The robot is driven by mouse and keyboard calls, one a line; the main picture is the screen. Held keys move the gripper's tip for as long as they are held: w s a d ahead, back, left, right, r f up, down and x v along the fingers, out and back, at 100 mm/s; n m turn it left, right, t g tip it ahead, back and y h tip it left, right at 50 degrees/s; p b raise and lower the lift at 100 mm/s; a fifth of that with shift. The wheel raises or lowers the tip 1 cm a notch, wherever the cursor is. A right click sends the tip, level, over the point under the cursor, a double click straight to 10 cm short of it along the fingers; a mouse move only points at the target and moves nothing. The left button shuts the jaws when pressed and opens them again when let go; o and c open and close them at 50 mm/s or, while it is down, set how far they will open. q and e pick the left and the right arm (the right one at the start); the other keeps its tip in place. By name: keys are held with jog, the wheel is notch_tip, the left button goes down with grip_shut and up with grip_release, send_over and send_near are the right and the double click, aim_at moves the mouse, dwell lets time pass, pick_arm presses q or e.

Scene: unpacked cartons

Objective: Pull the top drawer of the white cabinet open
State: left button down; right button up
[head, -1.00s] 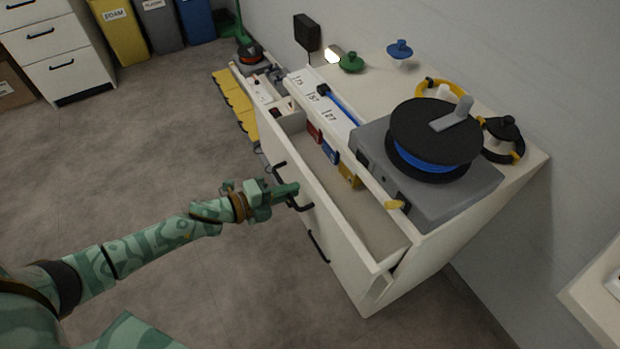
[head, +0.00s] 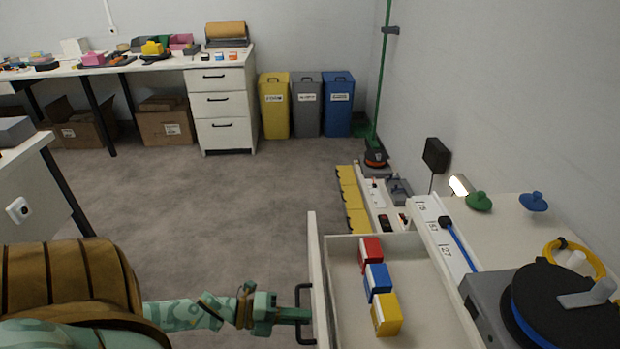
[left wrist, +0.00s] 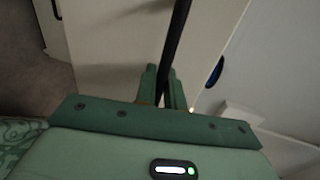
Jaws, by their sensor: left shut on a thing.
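The top drawer (head: 342,262) of the white cabinet (head: 488,232) stands open in the head view. Red (head: 370,252), blue (head: 377,280) and yellow (head: 386,314) small boxes lie in it. My left gripper (head: 283,314) is at the drawer's front, shut on its black handle (head: 304,314). In the left wrist view the dark handle bar (left wrist: 176,50) runs between the two green fingers (left wrist: 166,92). The lower part of the cabinet is mostly out of the head view. My right gripper is not in view.
Yellow (head: 274,104), grey and blue bins stand at the back wall. Open grey floor (head: 230,200) lies left of the drawer.

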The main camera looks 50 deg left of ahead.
pick_arm(q)
jog(key=shift+a, duration=0.1)
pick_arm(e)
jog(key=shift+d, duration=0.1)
pick_arm(q)
jog(key=c, duration=1.6)
grip_release()
jog(key=shift+c, duration=0.2)
jog(key=shift+s, duration=0.1)
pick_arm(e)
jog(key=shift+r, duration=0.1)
pick_arm(q)
jog(key=p+v, duration=0.3)
jog(key=v, duration=1.3)
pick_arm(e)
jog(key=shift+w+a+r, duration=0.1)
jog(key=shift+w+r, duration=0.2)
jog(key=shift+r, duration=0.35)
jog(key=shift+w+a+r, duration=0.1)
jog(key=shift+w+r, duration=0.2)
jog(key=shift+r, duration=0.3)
pick_arm(q)
jog(key=shift+s, duration=0.1)
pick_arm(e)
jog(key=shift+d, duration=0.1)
